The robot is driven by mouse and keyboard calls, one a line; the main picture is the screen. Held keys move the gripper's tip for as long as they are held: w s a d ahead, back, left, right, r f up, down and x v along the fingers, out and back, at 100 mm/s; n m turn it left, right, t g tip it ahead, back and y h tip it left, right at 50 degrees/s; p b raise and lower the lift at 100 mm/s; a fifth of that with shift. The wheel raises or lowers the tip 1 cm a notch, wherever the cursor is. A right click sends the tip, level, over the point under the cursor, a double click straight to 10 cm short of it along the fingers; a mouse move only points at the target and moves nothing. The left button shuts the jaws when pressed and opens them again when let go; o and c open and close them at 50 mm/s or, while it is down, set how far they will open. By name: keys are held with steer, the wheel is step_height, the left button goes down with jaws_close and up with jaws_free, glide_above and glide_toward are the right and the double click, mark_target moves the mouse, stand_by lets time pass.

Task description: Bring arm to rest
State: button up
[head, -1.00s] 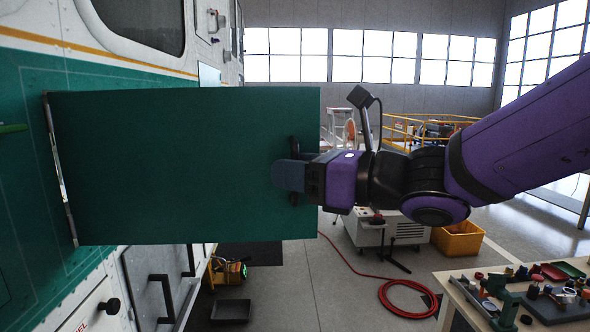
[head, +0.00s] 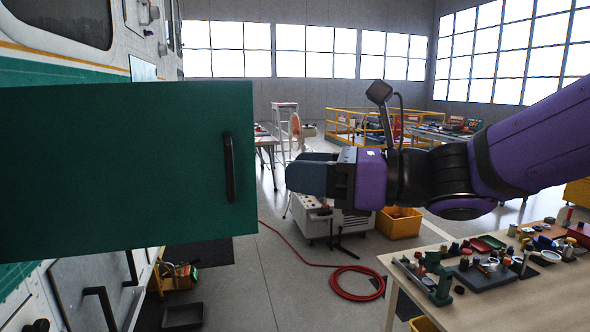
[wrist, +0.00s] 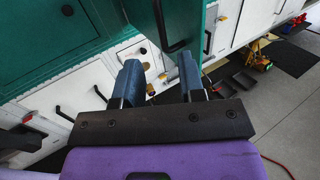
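My gripper (head: 290,172) is in the middle of the head view, to the right of the green door panel (head: 110,170) and apart from it. The panel stands swung out from the helicopter's side and carries a black vertical handle (head: 229,167) near its free edge. In the wrist view, my gripper (wrist: 158,75) has its two blue-grey fingers spread with nothing between them.
A workbench (head: 480,300) with small parts and tools stands at lower right. A red hose (head: 357,283) lies on the floor. A white wheeled unit (head: 330,222) and a yellow bin (head: 399,223) stand behind my gripper. A dark tray (head: 183,316) lies below the panel.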

steer(key=s+d+f+n+g+h, duration=0.1)
steer(key=s+d+f+n+h, duration=0.25)
steer(key=d+n, duration=0.3)
steer(key=s+d+f+n+g+h, duration=0.1)
steer(key=s+d+f+n+h, duration=0.3)
steer(key=n, duration=0.3)
steer(key=s+d+f+n+t+h, duration=0.1)
steer(key=d+n+h, duration=0.6)
steer(key=d, duration=1)
steer(key=t+h, duration=0.1)
steer(key=h, duration=0.2)
steer(key=shift+s+d+t, duration=0.25)
steer(key=shift+d+t, duration=0.15)
steer(key=shift+o, duration=0.5)
